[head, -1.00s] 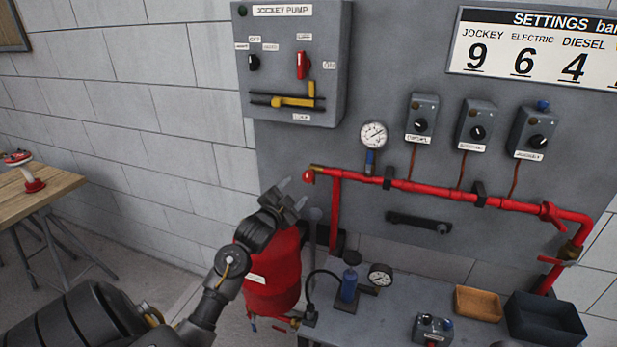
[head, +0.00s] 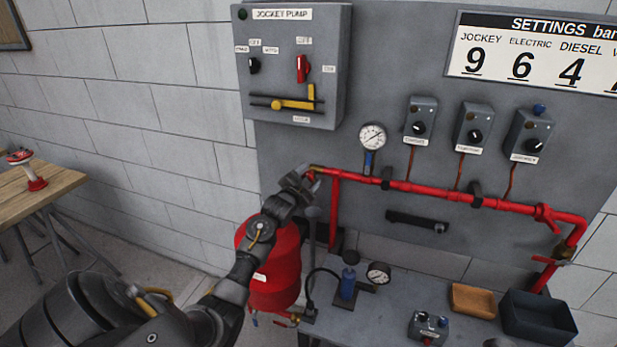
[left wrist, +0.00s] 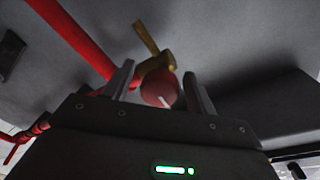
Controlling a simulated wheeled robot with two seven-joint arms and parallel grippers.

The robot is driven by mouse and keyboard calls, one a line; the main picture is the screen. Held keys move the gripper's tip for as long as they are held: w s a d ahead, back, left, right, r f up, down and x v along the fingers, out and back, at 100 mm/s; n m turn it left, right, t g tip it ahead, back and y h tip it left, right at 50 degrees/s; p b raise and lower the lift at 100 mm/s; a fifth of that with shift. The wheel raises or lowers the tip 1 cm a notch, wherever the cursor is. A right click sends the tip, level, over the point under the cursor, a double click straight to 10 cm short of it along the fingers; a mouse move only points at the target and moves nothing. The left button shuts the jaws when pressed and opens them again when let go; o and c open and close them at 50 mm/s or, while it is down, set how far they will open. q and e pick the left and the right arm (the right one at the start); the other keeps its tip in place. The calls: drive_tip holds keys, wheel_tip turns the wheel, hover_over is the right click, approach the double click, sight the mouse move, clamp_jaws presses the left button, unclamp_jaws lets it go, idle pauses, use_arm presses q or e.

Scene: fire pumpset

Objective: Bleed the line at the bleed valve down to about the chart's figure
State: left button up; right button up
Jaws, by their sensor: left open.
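The bleed valve, a red round knob on a brass fitting at the left end of the red pipe, is partly hidden by my left gripper (head: 304,178) in the head view. In the left wrist view its red knob (left wrist: 159,88) with a pale mark sits between the open fingers of the left gripper (left wrist: 160,90). I cannot tell whether the fingers touch it. A white pressure gauge (head: 372,136) stands on the pipe just right of the valve. The settings chart (head: 540,55) reads jockey 9, electric 6, diesel 4 in bar. My right gripper is not in view.
The red pipe (head: 440,190) runs right along the grey panel under several switch boxes (head: 473,127). The jockey pump box (head: 292,65) is above the valve. A red tank (head: 272,265) stands below, beside a bench with a second gauge (head: 378,274) and a dark bin (head: 540,316).

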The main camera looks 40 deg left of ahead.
use_arm(q)
drive_tip(key=c, duration=1)
drive_tip(key=n, duration=0.6)
drive_tip(key=o, duration=1)
